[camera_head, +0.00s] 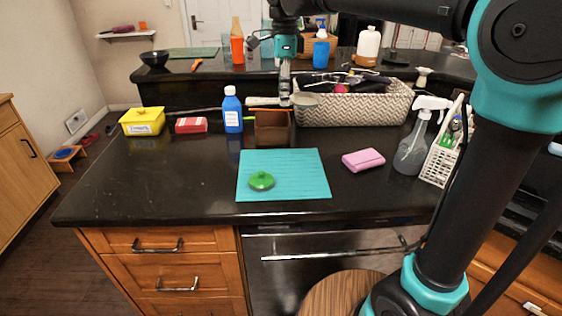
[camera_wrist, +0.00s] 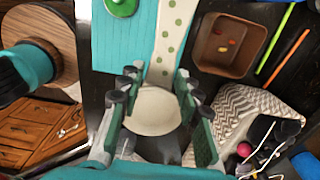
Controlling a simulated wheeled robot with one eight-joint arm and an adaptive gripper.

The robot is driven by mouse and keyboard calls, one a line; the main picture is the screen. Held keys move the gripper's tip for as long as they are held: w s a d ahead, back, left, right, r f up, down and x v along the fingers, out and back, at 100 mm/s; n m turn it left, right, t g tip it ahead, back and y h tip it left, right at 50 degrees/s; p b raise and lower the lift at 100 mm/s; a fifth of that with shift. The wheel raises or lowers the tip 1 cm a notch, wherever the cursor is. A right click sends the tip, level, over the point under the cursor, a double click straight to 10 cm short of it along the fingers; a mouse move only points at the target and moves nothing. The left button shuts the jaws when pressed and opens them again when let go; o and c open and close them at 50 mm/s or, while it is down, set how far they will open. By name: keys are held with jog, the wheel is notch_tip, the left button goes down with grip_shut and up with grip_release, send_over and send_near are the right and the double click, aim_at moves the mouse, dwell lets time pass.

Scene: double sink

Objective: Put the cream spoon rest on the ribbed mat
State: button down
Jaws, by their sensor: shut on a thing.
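The cream spoon rest (camera_wrist: 153,112) has a round bowl and a long handle with green dots. My gripper (camera_wrist: 157,88) is shut on it near the bowl, with the fingers on either side. In the head view the spoon rest (camera_head: 306,100) is held in the air by my gripper (camera_head: 285,98), behind the mat and above the back of the counter. The ribbed mat (camera_head: 300,172) is teal and lies flat at the counter's front. A green lid (camera_head: 262,181) with a knob sits on its left front part. The mat also shows in the wrist view (camera_wrist: 122,50), beside the handle.
A brown box (camera_head: 272,128) stands behind the mat, with a blue bottle (camera_head: 232,112) to its left. A woven basket (camera_head: 355,108) stands behind right. A pink sponge (camera_head: 363,160) lies right of the mat, near a spray bottle (camera_head: 411,150). The mat's right half is bare.

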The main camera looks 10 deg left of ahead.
aim_at(282, 160)
notch_tip(282, 160, down, 19)
jog(key=shift+a+f, duration=0.1)
jog(key=shift+f, duration=0.1)
dwell(0.3)
jog(key=c, duration=1)
grip_release()
jog(key=shift+c, duration=0.2)
jog(key=shift+r, duration=0.1)
notch_tip(282, 160, up, 12)
